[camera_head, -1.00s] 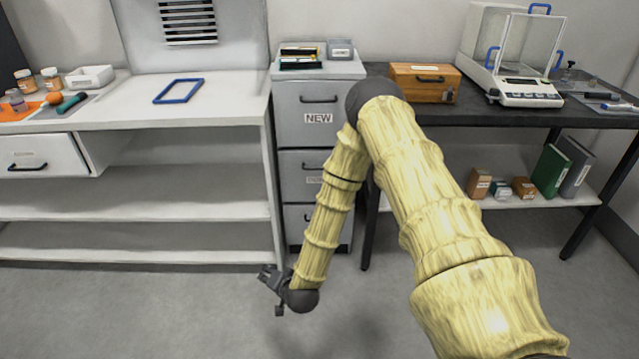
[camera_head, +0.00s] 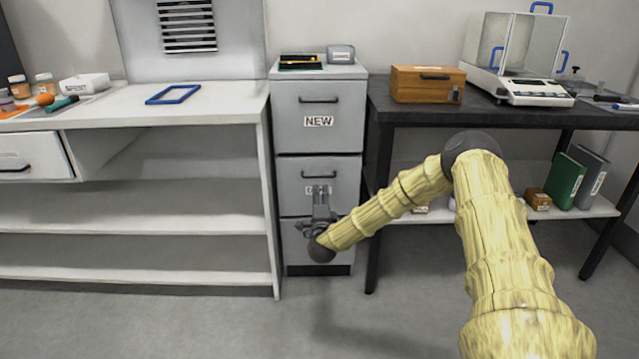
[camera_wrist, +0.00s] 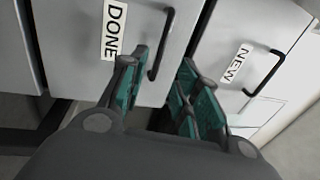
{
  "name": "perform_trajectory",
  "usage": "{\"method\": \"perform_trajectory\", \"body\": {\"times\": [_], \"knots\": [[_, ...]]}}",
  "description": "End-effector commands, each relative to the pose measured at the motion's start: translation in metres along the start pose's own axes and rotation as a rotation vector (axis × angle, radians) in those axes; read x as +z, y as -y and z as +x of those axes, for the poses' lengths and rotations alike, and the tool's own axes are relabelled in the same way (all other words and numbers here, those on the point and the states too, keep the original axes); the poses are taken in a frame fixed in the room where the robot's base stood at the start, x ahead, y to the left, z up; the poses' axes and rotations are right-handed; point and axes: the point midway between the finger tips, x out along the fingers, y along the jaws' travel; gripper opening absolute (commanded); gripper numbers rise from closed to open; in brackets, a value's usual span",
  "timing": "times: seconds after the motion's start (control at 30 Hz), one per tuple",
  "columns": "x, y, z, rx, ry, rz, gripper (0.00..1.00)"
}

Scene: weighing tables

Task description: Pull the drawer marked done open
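The grey cabinet (camera_head: 273,130) stands between the two tables. Its middle drawer (camera_head: 345,167) looks shut in the head view, with a dark handle (camera_head: 319,175) and a label mostly hidden by my gripper (camera_head: 320,194). In the wrist view the DONE label (camera_wrist: 114,30) and the dark bar handle (camera_wrist: 164,45) beside it are clear. My gripper (camera_wrist: 162,88) is open, its green-padded fingers apart and pointing at the drawer front. The handle's near end shows between the fingertips; I cannot tell whether they touch it.
The top drawer, labelled NEW (camera_head: 318,121), is shut and also shows in the wrist view (camera_wrist: 235,63). The bottom drawer is partly behind my arm. A white table (camera_head: 200,115) stands close on the left, a black table (camera_head: 420,112) on the right. The floor in front is grey and clear.

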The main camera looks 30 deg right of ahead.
Motion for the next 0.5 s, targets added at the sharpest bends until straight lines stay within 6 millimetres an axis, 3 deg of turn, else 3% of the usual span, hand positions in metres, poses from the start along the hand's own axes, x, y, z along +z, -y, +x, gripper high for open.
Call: {"method": "perform_trajectory", "body": {"times": [0.5], "knots": [[0.002, -0.002, 0.076, 0.0, 0.002, -0.002, 0.32]]}}
